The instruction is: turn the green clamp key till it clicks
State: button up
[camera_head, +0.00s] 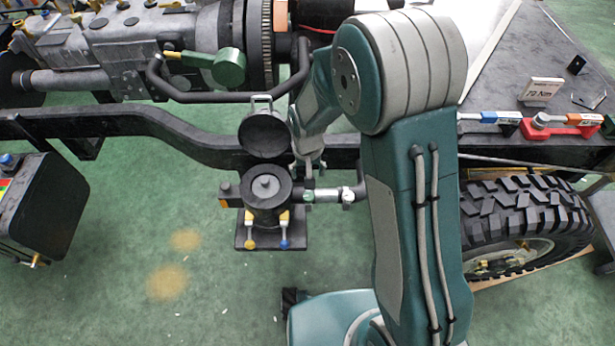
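A green cylindrical piece (229,67) with a brass stem sits on the dark bent bar in front of the gearbox, at upper left. I cannot tell whether this is the clamp key. A small greenish collar (308,196) shows on the silver cross fitting (328,195) at the right side of the black canister (268,190). My gripper (309,178) points down just above this fitting, right of the canister. It is small and partly hidden by my own arm. I cannot tell whether it touches the fitting, or whether its fingers are open or shut.
The chassis rail (190,140) runs across behind the canister. A round black lid (265,134) stands raised above the canister. A tyre (525,215) is at right. Blue-handled (500,117) and orange-handled (580,119) tools lie at upper right by a card (543,89).

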aim_at(309, 196)
dwell(0.3)
notch_tip(309, 196, down, 12)
jog(key=n, duration=1)
jog(key=shift+s+d+r, duration=0.1)
jog(key=shift+d+r, duration=0.05)
jog(key=shift+r, duration=0.05)
grip_shut()
